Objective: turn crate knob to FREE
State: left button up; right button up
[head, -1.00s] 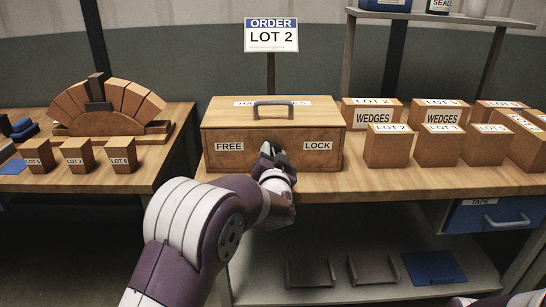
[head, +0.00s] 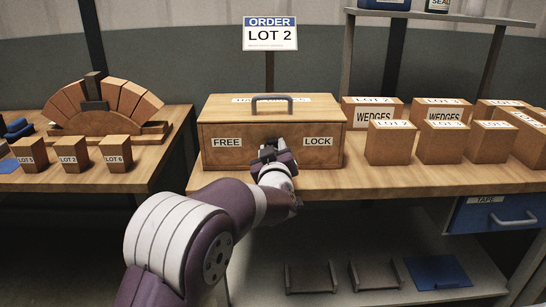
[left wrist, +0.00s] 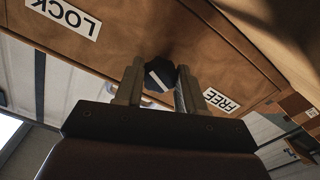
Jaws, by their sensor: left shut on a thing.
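The wooden crate (head: 225,165) stands on the bench, with a FREE label (head: 227,142) on the left of its front and a LOCK label (head: 318,141) on the right. My left gripper (head: 270,150) is at the middle of the crate's front, between the labels. In the left wrist view, which shows the labels upside down, the dark knob (left wrist: 158,74) with a white pointer line sits between the two fingers of my left gripper (left wrist: 158,88), which is shut on it. The line lies at a slant. The gripper mostly hides the knob in the head view. My right gripper is out of view.
Labelled wooden blocks (head: 389,143) stand right of the crate. On the left table are an arch of bricks (head: 105,105) and small lot blocks (head: 73,154). The ORDER LOT 2 sign (head: 270,34) stands behind. The bench front (head: 390,178) is clear.

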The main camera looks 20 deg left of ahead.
pick_arm(q)
jog(key=shift+n+b, duration=0.95)
jog(key=shift+n, duration=0.95)
jog(key=o, duration=1)
jog(key=shift+o, duration=0.2)
jog(key=p+v, duration=0.1)
jog(key=v, duration=1.1)
jog(key=shift+s+p, duration=0.3)
jog(key=shift+s, duration=0.05)
jog(key=shift+d, duration=0.15)
